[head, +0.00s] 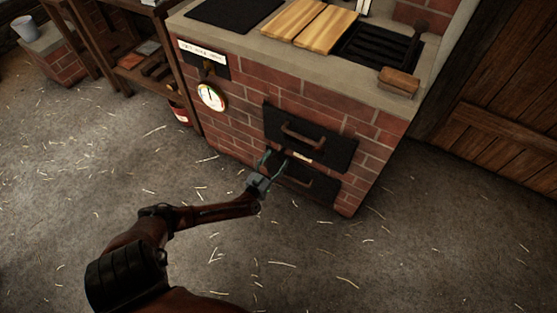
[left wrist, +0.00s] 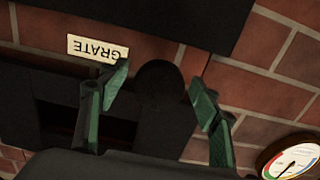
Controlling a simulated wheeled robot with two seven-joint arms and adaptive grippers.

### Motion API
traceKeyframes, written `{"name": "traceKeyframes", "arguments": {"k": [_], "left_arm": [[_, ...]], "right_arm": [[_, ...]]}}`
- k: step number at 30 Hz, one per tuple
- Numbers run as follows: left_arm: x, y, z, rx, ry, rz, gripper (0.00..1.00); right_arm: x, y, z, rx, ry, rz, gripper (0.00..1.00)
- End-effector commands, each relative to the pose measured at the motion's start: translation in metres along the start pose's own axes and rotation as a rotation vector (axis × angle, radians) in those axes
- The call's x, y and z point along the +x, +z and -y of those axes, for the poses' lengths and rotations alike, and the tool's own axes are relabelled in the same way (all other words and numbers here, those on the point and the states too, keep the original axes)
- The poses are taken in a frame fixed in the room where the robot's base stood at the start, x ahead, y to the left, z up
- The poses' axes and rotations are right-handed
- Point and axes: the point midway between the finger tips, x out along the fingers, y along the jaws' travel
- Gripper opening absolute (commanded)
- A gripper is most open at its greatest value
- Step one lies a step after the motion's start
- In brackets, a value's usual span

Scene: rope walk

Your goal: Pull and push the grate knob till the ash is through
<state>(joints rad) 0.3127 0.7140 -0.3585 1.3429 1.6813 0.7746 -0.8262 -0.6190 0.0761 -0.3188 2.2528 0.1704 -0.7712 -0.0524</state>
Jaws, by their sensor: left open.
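The dark round grate knob (left wrist: 158,88) shows in the left wrist view, below the upside-down GRATE label (left wrist: 97,48). The label also shows on the brick stove front in the head view (head: 302,157). My left gripper (head: 273,163) is open at the stove front. In the left wrist view its two green-grey fingers (left wrist: 160,105) stand on either side of the knob, with gaps between. I cannot tell how deep the knob sits between them. No ash is visible. My right gripper is out of view.
An upper black door (head: 335,146) and a lower one (head: 322,188) with handles flank the label. A round gauge (head: 211,97) is on the bricks to the left. The straw-strewn floor is clear.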

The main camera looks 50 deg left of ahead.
Motion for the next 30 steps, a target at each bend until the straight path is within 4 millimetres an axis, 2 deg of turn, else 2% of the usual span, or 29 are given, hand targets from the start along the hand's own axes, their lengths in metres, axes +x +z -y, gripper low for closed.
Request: {"name": "traceKeyframes", "arguments": {"k": [9, 30], "left_arm": [[0.0021, -0.0015, -0.0001, 0.000, 0.000, -0.001, 0.56], [0.0016, -0.0009, 0.0006, 0.000, -0.001, -0.001, 0.08]], "right_arm": [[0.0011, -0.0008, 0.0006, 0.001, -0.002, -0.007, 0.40], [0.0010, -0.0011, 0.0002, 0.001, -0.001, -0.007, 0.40]]}}
